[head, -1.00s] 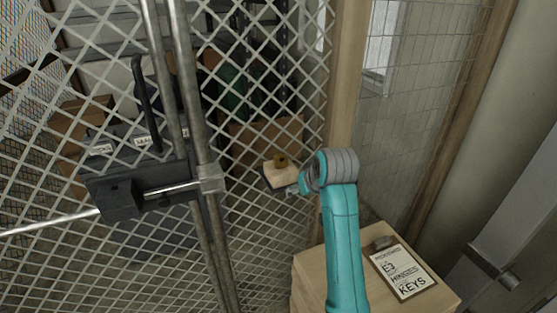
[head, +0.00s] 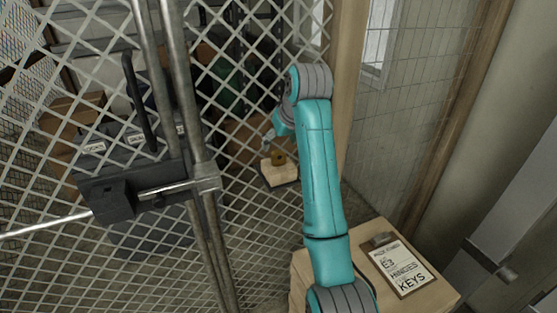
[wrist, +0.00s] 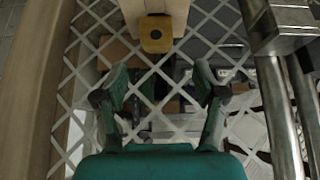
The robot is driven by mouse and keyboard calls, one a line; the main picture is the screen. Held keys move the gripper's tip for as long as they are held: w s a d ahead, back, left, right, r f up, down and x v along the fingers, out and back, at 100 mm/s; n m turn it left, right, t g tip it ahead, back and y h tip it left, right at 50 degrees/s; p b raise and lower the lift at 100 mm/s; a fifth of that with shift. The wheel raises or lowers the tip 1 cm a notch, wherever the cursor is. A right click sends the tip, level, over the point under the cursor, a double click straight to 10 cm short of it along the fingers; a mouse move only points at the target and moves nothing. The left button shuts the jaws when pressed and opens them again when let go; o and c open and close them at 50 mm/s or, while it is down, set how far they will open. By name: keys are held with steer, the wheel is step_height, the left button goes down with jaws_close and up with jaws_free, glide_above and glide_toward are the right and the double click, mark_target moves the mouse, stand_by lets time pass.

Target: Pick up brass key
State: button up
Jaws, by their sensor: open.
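A small brass-coloured piece (head: 278,158) sits on a pale wooden block (head: 284,175) against the wire mesh, left of my arm. I cannot make out a clear key shape, so I cannot tell for sure that it is the brass key. In the wrist view the brass piece (wrist: 156,34) is at the top centre, on the end of the pale block (wrist: 152,8). My gripper (wrist: 162,88) is open and empty, with the piece beyond its fingertips. In the head view my gripper (head: 268,138) shows only partly, just above and left of the piece.
Diamond wire mesh (head: 245,190) stands close behind the block. A metal gate post and dark latch (head: 110,195) are at the left. A wooden post (head: 350,90) rises behind my arm.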

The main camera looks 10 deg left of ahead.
mark_target(279, 151)
steer(key=shift+s+d+f+x, duration=0.1)
steer(key=shift+x, duration=0.8)
steer(key=shift+s+d+f+x, duration=0.1)
steer(key=shift+d+x, duration=0.05)
steer(key=shift+x, duration=0.75)
steer(key=shift+d+f+x, duration=0.1)
steer(key=shift+x, duration=0.85)
steer(key=shift+r, duration=0.1)
steer(key=c, duration=1.3)
